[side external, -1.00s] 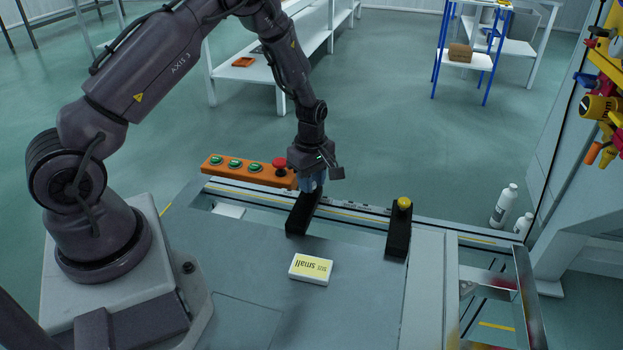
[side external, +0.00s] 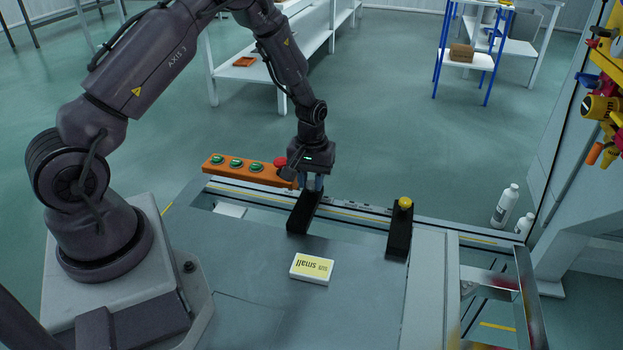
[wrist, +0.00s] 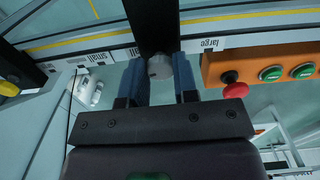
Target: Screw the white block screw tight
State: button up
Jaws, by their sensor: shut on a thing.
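The white screw (wrist: 160,67) is a pale round knob on the end of a black block (wrist: 151,22). My gripper (wrist: 159,69) is shut on it, one blue finger on each side in the wrist view. In the side external view my gripper (side external: 313,183) points straight down over the far end of the left black block (side external: 302,214) and hides the screw there. I cannot tell how tight the screw is.
A second black block (side external: 398,236) with a yellow knob (side external: 404,203) stands to the right. An orange button box (side external: 240,169) with a red button is close to my gripper's left. A white box marked "small" (side external: 312,269) lies on the table in front.

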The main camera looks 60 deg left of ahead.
jog(key=m, duration=0.4)
jog(key=shift+m, duration=0.3)
jog(key=m, duration=0.5)
jog(key=shift+a+m, duration=0.1)
jog(key=shift+m, duration=0.2)
jog(key=m, duration=0.5)
jog(key=shift+r, duration=0.1)
jog(key=m, duration=0.5)
jog(key=shift+w+a, duration=0.1)
jog(key=o, duration=0.9)
